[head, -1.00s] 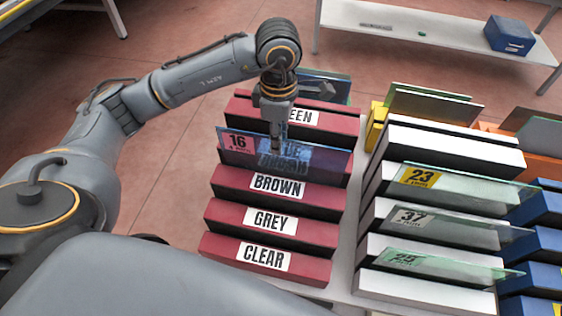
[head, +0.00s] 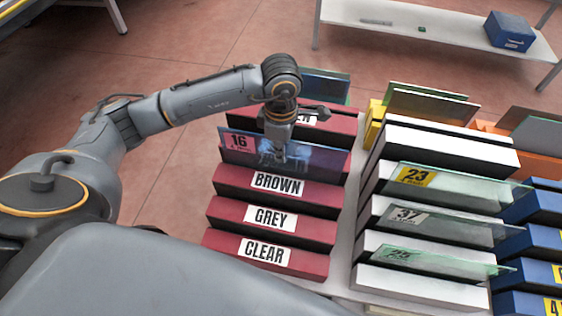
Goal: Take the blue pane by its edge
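The blue pane (head: 328,163) is a dark, see-through sheet with a pink label reading 16 at its upper left. It stands upright in the red rack (head: 225,177), in the row behind the one marked BROWN. Blurred lettering shows through it. My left gripper (head: 284,156) is at the middle of the pane's top edge, pointing down, and overlaps the pane in the picture. Its fingertips are small and dark, so I cannot tell how far apart they are or whether they touch the glass. My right gripper is not in view.
Red rows marked GREY and CLEAR lie nearer. A greenish pane (head: 331,85) stands behind the blue one. To the right, a white rack (head: 437,148) holds panes labelled 23, 37 and 25, with blue rows (head: 548,205) beyond. A low white shelf (head: 455,35) stands behind.

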